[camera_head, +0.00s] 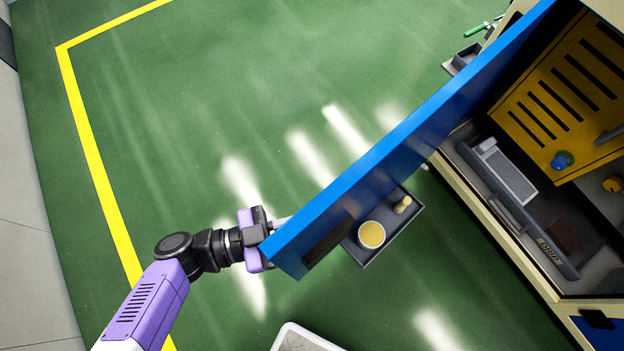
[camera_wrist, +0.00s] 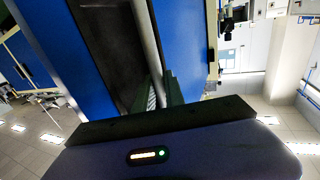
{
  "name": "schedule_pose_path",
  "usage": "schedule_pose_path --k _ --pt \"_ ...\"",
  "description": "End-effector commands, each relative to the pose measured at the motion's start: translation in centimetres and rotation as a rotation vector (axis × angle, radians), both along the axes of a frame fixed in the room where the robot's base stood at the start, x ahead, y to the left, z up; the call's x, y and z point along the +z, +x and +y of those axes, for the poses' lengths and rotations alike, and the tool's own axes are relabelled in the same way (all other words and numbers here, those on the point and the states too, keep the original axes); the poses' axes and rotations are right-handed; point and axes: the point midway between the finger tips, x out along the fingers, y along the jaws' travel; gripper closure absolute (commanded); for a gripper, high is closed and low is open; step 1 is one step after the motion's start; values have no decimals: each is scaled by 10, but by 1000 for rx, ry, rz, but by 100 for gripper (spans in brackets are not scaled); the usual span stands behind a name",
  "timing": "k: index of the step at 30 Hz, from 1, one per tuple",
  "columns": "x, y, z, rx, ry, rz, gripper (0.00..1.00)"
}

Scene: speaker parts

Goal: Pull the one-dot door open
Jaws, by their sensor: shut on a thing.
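The blue door (camera_head: 385,150) stands swung out from the cabinet (camera_head: 480,205), seen from above as a long slanting panel. No dot mark shows on it in these views. My gripper (camera_head: 279,222) is at the door's far free end, at the lower left of the head view. It is shut on the door's handle, a grey bar that shows between the dark fingers in the wrist view (camera_wrist: 148,45). The fingertips are partly hidden in the head view.
The open cabinet shows a yellow slotted panel (camera_head: 540,110) and grey bins. A dark tray (camera_head: 410,222) with a yellow-topped cup (camera_head: 371,235) sits beside the door. A pale-rimmed object (camera_head: 300,338) is at the bottom edge. Green floor to the left is clear.

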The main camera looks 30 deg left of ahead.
Motion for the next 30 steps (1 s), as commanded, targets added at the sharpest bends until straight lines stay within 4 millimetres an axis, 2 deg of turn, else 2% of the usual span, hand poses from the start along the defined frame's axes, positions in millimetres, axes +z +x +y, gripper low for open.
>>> schedule_pose_path --k 3,4,6,7,18,30 --pt "-2 0 0 1 3 4 100" --pt "-2 0 0 1 3 4 80" --pt "-2 0 0 1 2 3 66" --pt "-2 0 0 0 2 3 64" --pt "-1 -3 4 2 2 3 64" --pt "-3 -42 48 2 4 5 64"
